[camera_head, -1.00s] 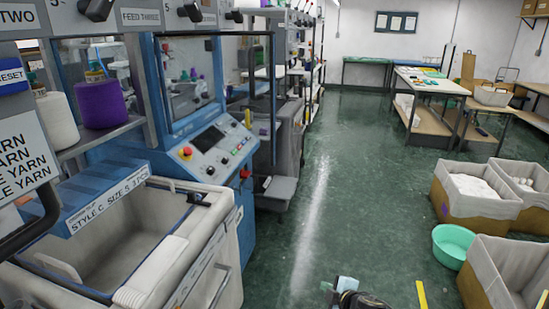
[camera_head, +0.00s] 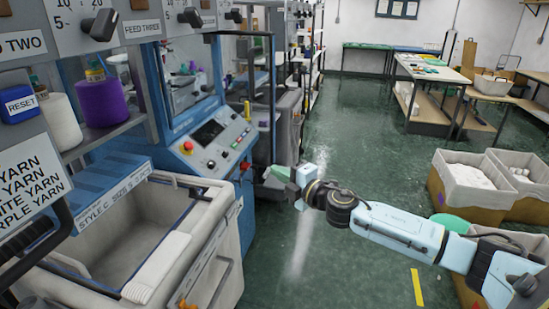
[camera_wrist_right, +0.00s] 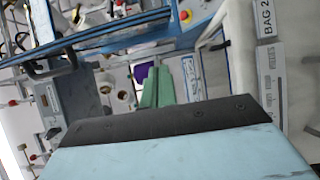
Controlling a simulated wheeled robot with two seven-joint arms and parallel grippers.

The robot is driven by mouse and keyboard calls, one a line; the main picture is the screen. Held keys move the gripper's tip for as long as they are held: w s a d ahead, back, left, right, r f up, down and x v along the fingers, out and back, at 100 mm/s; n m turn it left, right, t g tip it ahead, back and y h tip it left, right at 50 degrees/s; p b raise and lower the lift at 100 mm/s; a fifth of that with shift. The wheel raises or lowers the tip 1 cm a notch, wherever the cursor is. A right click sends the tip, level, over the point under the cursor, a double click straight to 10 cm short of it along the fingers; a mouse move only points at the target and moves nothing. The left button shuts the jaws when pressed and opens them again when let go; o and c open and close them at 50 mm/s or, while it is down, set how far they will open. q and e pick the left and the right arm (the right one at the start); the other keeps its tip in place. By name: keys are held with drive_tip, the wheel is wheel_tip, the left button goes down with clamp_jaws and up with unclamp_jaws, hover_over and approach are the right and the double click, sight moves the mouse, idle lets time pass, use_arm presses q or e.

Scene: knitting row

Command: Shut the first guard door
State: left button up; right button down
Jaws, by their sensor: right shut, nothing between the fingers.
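The guard door (camera_head: 273,95) of the near blue knitting machine shows in the head view as a clear panel in a dark frame. It stands open, swung out from the machine toward the aisle. My right gripper (camera_head: 275,181) is shut and empty, just beyond the control panel and near the lower free end of the door. I cannot tell whether it touches the frame. The right wrist view shows its green fingers (camera_wrist_right: 155,88) together, with a blue frame bar (camera_wrist_right: 110,36) beyond them. My left gripper is not in view.
The control panel (camera_head: 217,140) with a red button juts out beside the door. A lined bin (camera_head: 215,215) stands in front of the machine. The green aisle floor (camera_head: 350,130) is clear. Fabric-lined boxes (camera_head: 465,205) stand at the right.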

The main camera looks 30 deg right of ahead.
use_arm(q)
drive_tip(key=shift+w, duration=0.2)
use_arm(e)
drive_tip(key=w+d, duration=0.2)
drive_tip(key=w, duration=0.4)
drive_tip(key=shift+w+d, duration=0.3)
drive_tip(key=shift+d, duration=0.1)
drive_tip(key=shift+d, duration=0.1)
